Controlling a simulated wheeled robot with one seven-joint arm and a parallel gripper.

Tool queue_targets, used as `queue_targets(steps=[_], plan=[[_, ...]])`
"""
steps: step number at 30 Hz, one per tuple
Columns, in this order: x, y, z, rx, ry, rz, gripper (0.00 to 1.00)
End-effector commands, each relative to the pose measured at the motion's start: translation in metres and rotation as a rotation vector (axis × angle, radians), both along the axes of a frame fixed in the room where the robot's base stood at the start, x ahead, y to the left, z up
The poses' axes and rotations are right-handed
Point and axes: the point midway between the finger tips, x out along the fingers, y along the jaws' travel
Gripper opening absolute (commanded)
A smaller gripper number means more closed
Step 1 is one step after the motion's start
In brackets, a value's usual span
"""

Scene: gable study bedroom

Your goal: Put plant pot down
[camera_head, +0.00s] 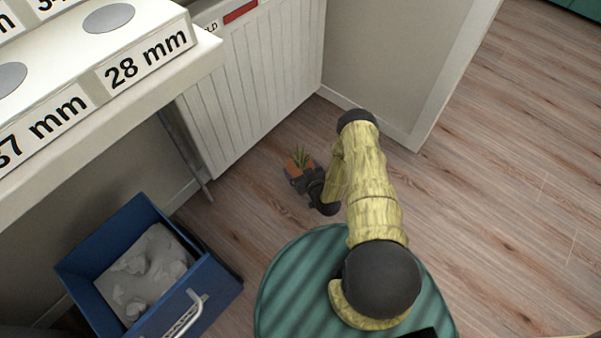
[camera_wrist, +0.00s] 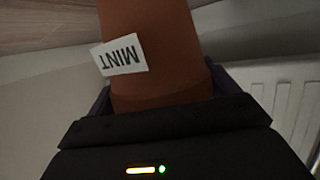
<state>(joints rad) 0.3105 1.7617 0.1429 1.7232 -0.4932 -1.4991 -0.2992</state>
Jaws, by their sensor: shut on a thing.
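The plant pot (camera_head: 292,168) is a small terracotta pot with a green spiky plant in it. In the head view my gripper (camera_head: 299,182) is shut on it, over the wooden floor near the radiator. I cannot tell from this view whether the pot touches the floor. In the wrist view the pot (camera_wrist: 155,35) fills the space between the fingers. It carries a white label (camera_wrist: 119,57) reading MINT, which shows upside down. The plant is out of sight in the wrist view.
A blue bin (camera_head: 215,290) with crumpled paper stands at lower left. A white shelf (camera_head: 200,60) with size labels juts in at upper left. A white radiator (camera_head: 255,85) is on the wall behind. Wooden floor (camera_head: 510,170) lies open to the right.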

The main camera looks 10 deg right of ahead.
Motion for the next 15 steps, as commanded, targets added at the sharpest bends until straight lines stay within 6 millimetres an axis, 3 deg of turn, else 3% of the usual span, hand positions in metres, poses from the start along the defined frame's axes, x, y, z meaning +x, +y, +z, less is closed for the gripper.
queue_targets(steps=[1,6,15], plan=[[0.000,0.000,-0.011,0.002,-0.003,0.000,0.17],[0.001,0.000,-0.028,0.001,-0.004,0.000,0.17],[0.001,0.000,-0.027,0.001,-0.004,0.000,0.17]])
